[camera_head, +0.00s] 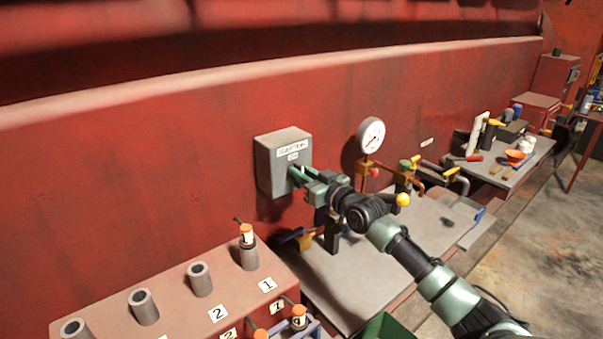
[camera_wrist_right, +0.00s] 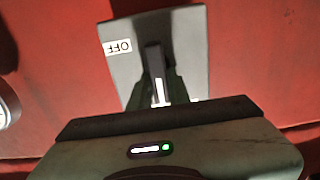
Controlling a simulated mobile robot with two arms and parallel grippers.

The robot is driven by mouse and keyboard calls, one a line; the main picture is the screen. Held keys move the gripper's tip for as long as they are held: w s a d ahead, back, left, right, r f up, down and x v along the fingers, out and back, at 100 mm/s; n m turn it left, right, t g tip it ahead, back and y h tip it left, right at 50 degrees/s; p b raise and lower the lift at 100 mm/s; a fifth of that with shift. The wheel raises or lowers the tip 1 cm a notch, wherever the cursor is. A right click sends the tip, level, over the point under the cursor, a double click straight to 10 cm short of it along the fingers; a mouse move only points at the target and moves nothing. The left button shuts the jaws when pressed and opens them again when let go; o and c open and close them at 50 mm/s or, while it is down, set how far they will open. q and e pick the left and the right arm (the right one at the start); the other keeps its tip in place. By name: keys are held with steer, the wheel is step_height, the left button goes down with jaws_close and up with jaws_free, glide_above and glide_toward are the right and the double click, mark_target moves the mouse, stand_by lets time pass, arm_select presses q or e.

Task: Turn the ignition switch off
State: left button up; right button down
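The ignition switch box (camera_head: 283,160) is a grey box with labels on its front, fixed to the red wall in the head view. In the right wrist view the box (camera_wrist_right: 189,45) carries an OFF label (camera_wrist_right: 117,47) and a dark lever (camera_wrist_right: 154,58) with a pale stripe. My right gripper (camera_head: 296,173) is at the box's front. Its green fingers lie on both sides of the lever, which also shows between the fingertips (camera_wrist_right: 158,88) in the wrist view. I cannot tell whether they press on it. My left gripper is out of view.
A round gauge (camera_head: 371,135) and pipes with valves stand right of the box. A red block with numbered tubes (camera_head: 199,280) is at the lower left. A grey bench (camera_head: 350,280) lies below my arm. A tool table (camera_head: 515,170) is farther right.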

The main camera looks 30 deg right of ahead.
steer(key=shift+m, duration=0.3)
steer(key=m, duration=0.4)
steer(key=shift+d+f+m+b, duration=0.1)
steer(key=shift+d+m+b, duration=0.2)
steer(key=shift+d, duration=0.1)
steer(key=shift+d+f+m+p, duration=0.15)
steer(key=shift+f+m+p, duration=0.1)
steer(key=shift+m, duration=1.85)
steer(key=shift+d+f+m+p, duration=0.15)
steer(key=shift+f+m+p, duration=0.1)
steer(key=shift+m, duration=1.85)
steer(key=shift+d+f+m+p, duration=0.15)
steer(key=shift+f+m+p, duration=0.1)
steer(key=shift+m, duration=1.85)
steer(key=c, duration=1.3)
jaws_free()
